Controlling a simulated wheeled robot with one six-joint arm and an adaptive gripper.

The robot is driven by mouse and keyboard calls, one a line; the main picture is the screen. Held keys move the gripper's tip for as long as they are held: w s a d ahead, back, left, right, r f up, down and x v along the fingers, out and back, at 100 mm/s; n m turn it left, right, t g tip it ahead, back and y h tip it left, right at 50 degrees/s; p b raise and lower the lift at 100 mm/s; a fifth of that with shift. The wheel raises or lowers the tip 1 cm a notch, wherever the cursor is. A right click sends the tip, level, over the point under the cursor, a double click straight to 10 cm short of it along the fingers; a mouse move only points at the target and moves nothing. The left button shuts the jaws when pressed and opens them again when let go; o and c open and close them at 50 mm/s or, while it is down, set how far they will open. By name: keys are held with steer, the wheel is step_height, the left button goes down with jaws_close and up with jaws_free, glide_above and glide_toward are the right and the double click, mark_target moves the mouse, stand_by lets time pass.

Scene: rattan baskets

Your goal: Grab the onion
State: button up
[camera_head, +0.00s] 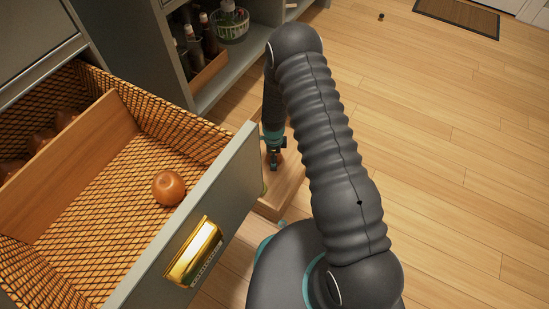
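A round orange-brown onion (168,188) lies in the right compartment of an open rattan-lined drawer (104,210), near the drawer's front panel. My gripper (273,166) points down outside the drawer, to the right of its front panel and apart from the onion. The gripper is small and dark in the camera_head view, and whether its fingers are open or shut cannot be made out. Part of my arm stands at the right.
A wooden divider (80,150) splits the drawer; several brownish round things (38,143) lie left of it. The front panel has a brass handle (194,251). A low shelf (232,70) holds bottles (208,38) and a wire basket (231,26). Open wooden floor (450,150) lies right.

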steer(key=c, duration=1.4)
steer(key=shift+o, duration=0.2)
steer(key=shift+r, duration=0.1)
